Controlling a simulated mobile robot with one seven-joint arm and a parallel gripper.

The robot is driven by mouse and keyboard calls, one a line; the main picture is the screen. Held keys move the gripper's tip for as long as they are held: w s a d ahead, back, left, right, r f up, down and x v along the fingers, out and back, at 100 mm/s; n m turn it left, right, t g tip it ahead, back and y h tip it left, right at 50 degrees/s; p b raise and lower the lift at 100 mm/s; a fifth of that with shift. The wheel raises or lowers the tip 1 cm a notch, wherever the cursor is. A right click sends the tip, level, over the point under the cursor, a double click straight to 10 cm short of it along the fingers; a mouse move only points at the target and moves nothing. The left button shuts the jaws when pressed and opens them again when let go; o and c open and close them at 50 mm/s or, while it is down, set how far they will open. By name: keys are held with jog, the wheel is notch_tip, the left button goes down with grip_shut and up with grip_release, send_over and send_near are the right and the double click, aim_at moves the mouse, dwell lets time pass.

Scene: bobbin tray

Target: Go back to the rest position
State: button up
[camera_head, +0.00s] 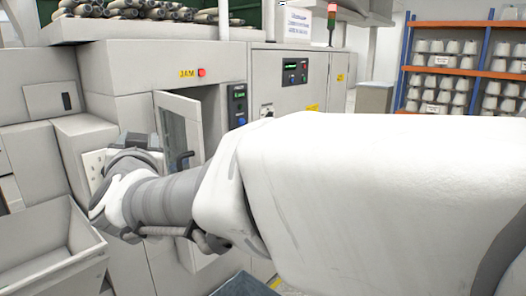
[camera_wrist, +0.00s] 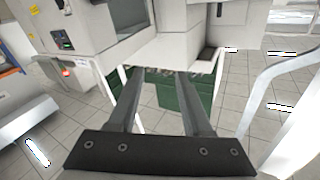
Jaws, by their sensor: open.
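My gripper (camera_wrist: 158,75) shows in the wrist view with its two long grey fingers spread apart. Nothing is between the fingertips. Beyond them, lower down, is a green container (camera_wrist: 172,96), partly hidden by the fingers. In the head view my white arm stretches from the right across the middle to the left. Its wrist end is in front of the grey machine (camera_head: 125,82), and the fingers are hidden there. A small machine door (camera_head: 180,128) stands open just behind my wrist; I cannot tell the gap between them.
A pale open bin (camera_head: 42,240) is at the lower left, close to my wrist. Several bobbins (camera_head: 130,10) lie on top of the machine. A rack (camera_head: 455,75) of cones stands at the far right. Tiled floor (camera_wrist: 245,75) shows right of the fingers, with pale rails nearby.

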jog(key=s+d+f+n+g+y, duration=0.1)
jog(key=d+f+n+g, duration=0.15)
jog(key=d, duration=0.75)
jog(key=s+d+f+m+g+h, duration=0.1)
jog(key=s+d+f+g+h, duration=0.1)
jog(key=s+d+f, duration=0.3)
jog(key=s+d+f+m+g+h, duration=0.1)
jog(key=s+d+f+g+h, duration=0.2)
jog(key=d, duration=1)
jog(key=s+d+f+m+g+h, duration=0.2)
jog(key=s+d+f+g, duration=0.2)
jog(key=s+d+f, duration=0.5)
jog(key=s, duration=0.3)
jog(key=shift+s+d+h, duration=0.2)
jog(key=shift+h, duration=0.1)
